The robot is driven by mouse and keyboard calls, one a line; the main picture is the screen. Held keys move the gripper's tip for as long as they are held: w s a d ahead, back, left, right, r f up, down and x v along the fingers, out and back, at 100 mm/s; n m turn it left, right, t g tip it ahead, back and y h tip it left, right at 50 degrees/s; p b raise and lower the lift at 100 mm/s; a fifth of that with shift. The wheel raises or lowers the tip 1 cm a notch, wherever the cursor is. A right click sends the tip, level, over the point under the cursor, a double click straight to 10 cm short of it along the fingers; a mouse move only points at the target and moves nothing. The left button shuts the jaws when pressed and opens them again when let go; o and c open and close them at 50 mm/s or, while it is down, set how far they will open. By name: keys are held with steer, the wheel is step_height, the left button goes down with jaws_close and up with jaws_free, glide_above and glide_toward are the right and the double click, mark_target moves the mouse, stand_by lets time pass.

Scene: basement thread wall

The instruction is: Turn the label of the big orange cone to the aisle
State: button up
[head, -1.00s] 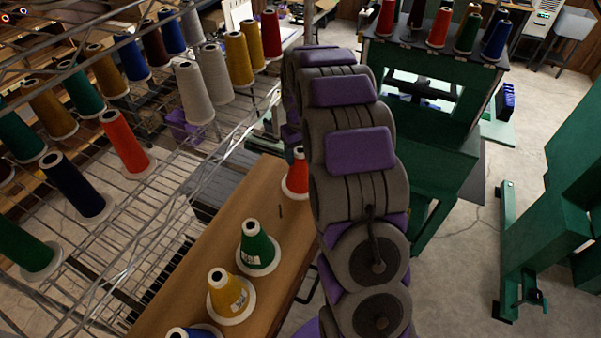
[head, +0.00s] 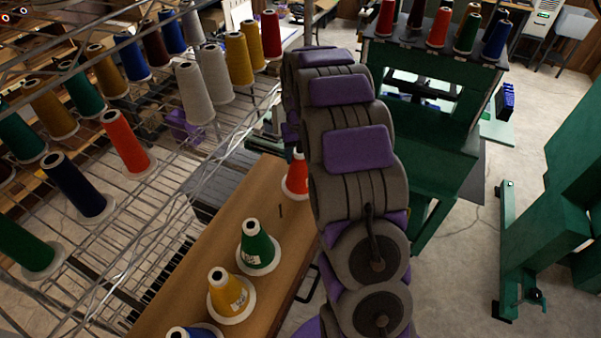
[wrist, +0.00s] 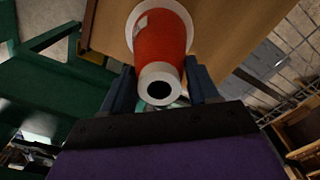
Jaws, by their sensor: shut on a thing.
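The orange cone (wrist: 160,42) stands on the wooden bench top, seen from above its narrow end in the wrist view. Its white tip ring has a dark hole. A pale label patch shows on its upper left side, near the white base. My gripper (wrist: 160,84) has one dark finger on each side of the cone's narrow end and is shut on it. In the head view the orange cone (head: 295,180) is at the bench's far end, partly hidden behind my arm. My gripper is hidden there, and I cannot make out the label.
Green (head: 257,249) and yellow (head: 229,297) cones with labels stand nearer on the wooden bench (head: 200,265), with a blue cone (head: 192,333) at the bottom edge. A wire rack (head: 110,240) with several cones is left. A green machine (head: 440,150) stands right of my arm.

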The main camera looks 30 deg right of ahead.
steer(key=o, duration=1.1)
step_height(320, 180, up, 17)
steer(key=shift+r, duration=0.15)
steer(key=s+a+f+n+b, duration=0.1)
steer(key=s+a+f+b, duration=0.2)
steer(key=s, duration=1)
steer(key=s+a+f+n+g+b, duration=0.1)
steer(key=s+a+f+b, duration=0.2)
steer(key=s+a+f, duration=0.4)
steer(key=s+a+f+b, duration=0.3)
steer(key=s+a+f, duration=0.3)
steer(key=s, duration=1.4)
steer(key=shift+a+n+g, duration=0.25)
steer(key=shift+n+g, duration=0.15)
